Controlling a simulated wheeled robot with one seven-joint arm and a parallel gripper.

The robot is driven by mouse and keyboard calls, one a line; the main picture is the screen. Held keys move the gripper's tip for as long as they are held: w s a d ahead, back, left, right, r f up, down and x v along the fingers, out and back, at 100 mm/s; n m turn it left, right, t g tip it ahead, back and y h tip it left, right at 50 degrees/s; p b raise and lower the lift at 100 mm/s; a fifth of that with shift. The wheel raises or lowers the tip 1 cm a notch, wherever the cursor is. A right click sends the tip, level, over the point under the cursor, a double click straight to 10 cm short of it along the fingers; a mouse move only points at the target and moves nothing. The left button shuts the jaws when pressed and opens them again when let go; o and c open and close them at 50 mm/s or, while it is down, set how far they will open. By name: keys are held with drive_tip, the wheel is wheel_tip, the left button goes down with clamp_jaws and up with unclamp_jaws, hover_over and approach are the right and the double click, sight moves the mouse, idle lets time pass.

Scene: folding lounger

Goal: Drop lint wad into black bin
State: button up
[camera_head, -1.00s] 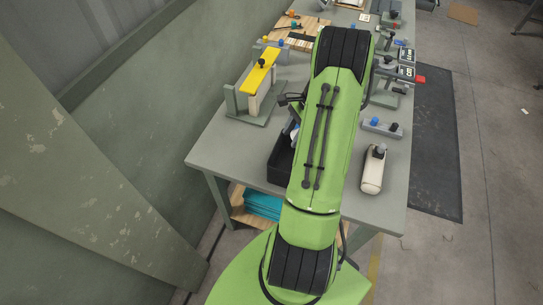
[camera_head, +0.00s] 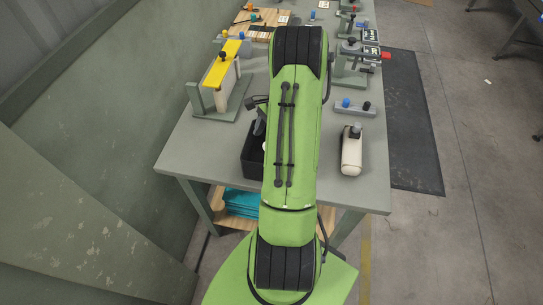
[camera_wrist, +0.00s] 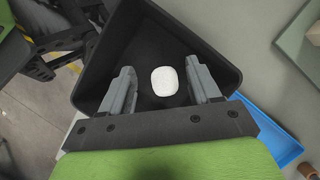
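The black bin (camera_head: 252,165) stands on the grey bench, partly hidden behind my arm in the head view. In the wrist view the bin (camera_wrist: 205,42) opens below my gripper (camera_wrist: 163,82). The two grey fingers are spread apart over the bin's inside. The white lint wad (camera_wrist: 165,81) shows between the fingers against the dark bin interior, with a gap on each side. It appears to lie in the bin, though its exact height is hard to tell. My arm hides most of the gripper in the head view.
A yellow-topped fixture (camera_head: 222,65) stands left on the bench (camera_head: 190,147). A cream bottle (camera_head: 351,152) and a small block with blue and black knobs (camera_head: 352,107) are at the right. A blue tray (camera_wrist: 268,128) lies beside the bin in the wrist view.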

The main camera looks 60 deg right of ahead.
drive_tip(key=shift+o, duration=0.8)
drive_tip(key=p+v, duration=0.4)
drive_tip(key=v, duration=1.2)
drive_tip(key=shift+f, duration=0.15)
